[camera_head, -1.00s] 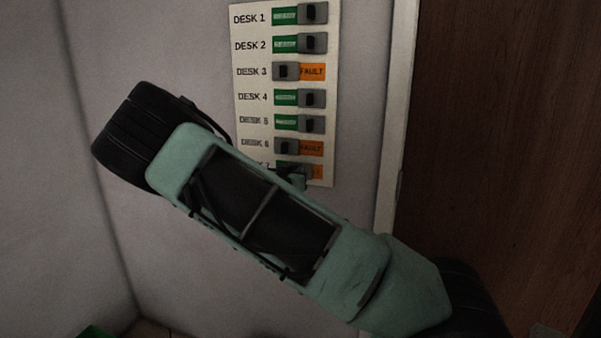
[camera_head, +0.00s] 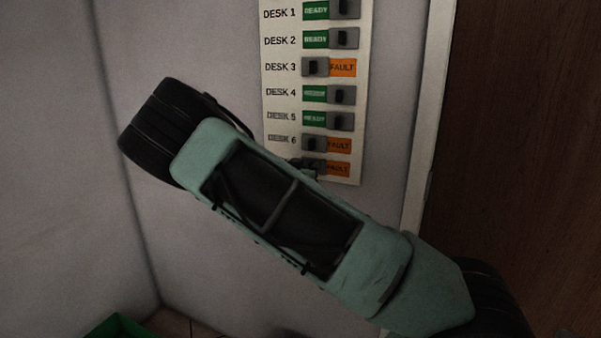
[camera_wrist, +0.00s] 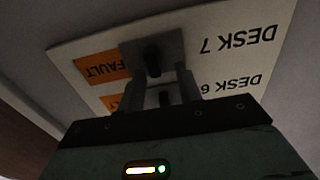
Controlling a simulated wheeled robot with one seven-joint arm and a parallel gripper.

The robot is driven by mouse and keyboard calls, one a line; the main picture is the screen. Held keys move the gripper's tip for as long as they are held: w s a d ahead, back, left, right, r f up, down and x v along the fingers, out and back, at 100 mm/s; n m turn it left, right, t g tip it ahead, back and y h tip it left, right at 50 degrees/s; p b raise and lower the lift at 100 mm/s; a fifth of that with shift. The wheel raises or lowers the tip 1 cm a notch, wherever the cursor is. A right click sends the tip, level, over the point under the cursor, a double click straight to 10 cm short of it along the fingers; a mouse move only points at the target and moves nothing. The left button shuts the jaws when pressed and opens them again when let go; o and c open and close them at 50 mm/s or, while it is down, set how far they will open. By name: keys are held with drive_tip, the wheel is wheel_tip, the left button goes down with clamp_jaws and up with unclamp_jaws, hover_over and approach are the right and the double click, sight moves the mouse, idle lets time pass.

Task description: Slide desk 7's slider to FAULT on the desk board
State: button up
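The desk board (camera_head: 356,110) is on the wall in the head view; my arm hides the Desk 7 label there. Desk 7's orange FAULT field (camera_head: 337,168) shows right of its grey slider (camera_head: 311,164). In the wrist view the board appears upside down, with the DESK 7 label (camera_wrist: 238,40), its slider (camera_wrist: 152,52) and the FAULT field (camera_wrist: 100,67) uncovered beside it. The slider is at the label side. My gripper (camera_wrist: 160,80) has its fingers apart, with the tips at Desk 7's slider. I cannot tell whether they touch it.
Desk 6's slider (camera_head: 313,143) is just above, also showing FAULT, and is visible between my fingers in the wrist view. A door frame (camera_head: 425,120) and brown door stand to the right. A green bin edge (camera_head: 118,326) is at lower left.

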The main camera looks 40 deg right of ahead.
drive_tip(key=b+v, duration=0.1)
drive_tip(key=v, duration=1.6)
drive_tip(key=shift+a, duration=0.1)
